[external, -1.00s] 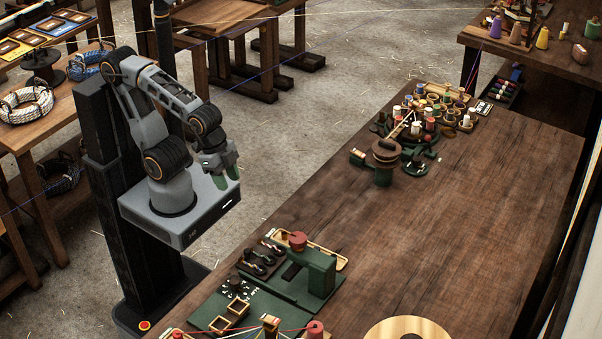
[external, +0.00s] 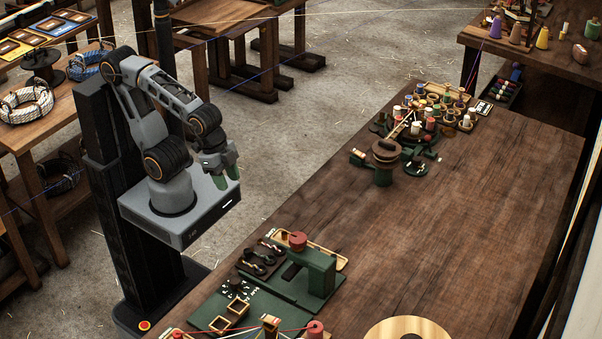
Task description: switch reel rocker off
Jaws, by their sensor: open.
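My gripper (external: 227,181) is open and empty. It hangs with its green fingertips pointing down over the edge of my base, left of the long wooden table (external: 470,220). It is apart from everything on the table. A green machine with a red knob (external: 298,241) stands on the table's near left part. A brown round reel on a green stand (external: 386,152) stands further back. I cannot make out which part is the reel rocker, or its position, at this size.
Many small spools (external: 430,115) crowd the table's far left end. A pale round disc (external: 407,330) lies at the near edge. The table's middle and right are clear. A side table with rope coils (external: 27,102) stands at the left.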

